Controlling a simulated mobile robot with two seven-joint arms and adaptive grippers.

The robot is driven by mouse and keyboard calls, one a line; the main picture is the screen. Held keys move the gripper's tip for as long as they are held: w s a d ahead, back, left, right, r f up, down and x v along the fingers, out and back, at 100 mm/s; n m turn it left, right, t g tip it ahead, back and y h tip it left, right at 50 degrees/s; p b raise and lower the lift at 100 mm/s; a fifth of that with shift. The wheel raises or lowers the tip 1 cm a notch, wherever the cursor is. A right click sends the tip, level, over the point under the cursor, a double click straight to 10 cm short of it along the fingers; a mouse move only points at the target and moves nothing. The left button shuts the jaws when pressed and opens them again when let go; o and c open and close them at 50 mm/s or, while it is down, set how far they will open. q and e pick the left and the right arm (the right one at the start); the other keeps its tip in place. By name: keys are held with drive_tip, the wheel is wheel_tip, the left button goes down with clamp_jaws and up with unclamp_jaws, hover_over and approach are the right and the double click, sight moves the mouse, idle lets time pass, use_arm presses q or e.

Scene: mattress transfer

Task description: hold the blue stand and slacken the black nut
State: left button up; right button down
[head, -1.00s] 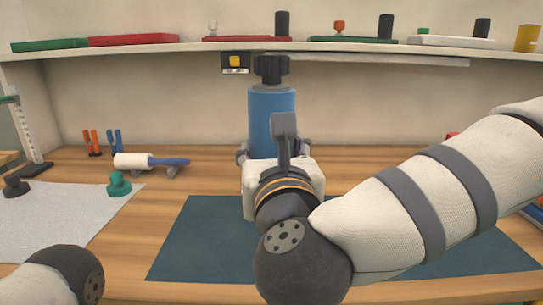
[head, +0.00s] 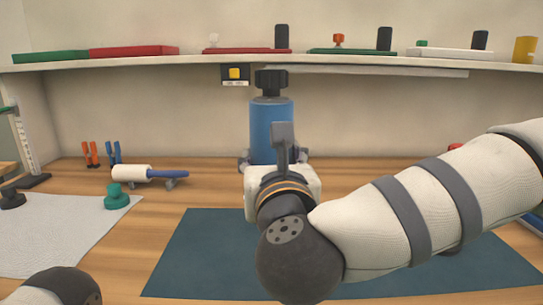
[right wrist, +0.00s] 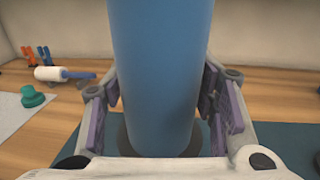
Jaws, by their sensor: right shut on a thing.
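The blue stand (head: 271,128) is an upright cylinder behind the dark mat, in the middle of the head view. The black nut (head: 271,82) sits on its top. The stand also fills the middle of the right wrist view (right wrist: 160,70), with a dark base below; the nut is out of that picture. My right gripper (head: 272,159) is shut on the lower part of the stand, one finger on each side. My right wrist hides part of the stand in the head view. At the lower left only a dark joint of my left arm shows; its gripper is out of view.
A dark teal mat (head: 200,255) lies in front. A white roller with a blue handle (head: 150,174), a green knob (head: 117,197) and a pale sheet (head: 70,235) lie to the left. A shelf (head: 200,64) with trays and parts runs behind, near the nut's height.

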use_arm(q)
drive_tip(key=shift+g, duration=0.6)
drive_tip(key=shift+s+f+b, duration=1.4)
drive_tip(key=shift+f+b, duration=0.1)
drive_tip(key=shift+f, duration=0.15)
use_arm(e)
drive_tip(key=shift+f, duration=3.75)
use_arm(q)
drive_tip(key=shift+s+f, duration=0.15)
use_arm(e)
drive_tip(key=shift+f, duration=0.35)
use_arm(q)
drive_tip(key=shift+s+f+b, duration=0.35)
drive_tip(key=shift+f+b, duration=0.15)
drive_tip(key=shift+b, duration=0.15)
use_arm(e)
drive_tip(key=shift+f, duration=0.95)
use_arm(q)
drive_tip(key=shift+s+f, duration=0.1)
drive_tip(key=shift+f, duration=0.05)
use_arm(e)
drive_tip(key=shift+f, duration=0.35)
use_arm(q)
drive_tip(key=shift+s+f+g+b, duration=0.2)
drive_tip(key=shift+f+g+b, duration=0.1)
drive_tip(key=shift+b, duration=0.2)
use_arm(e)
drive_tip(key=shift+f, duration=0.65)
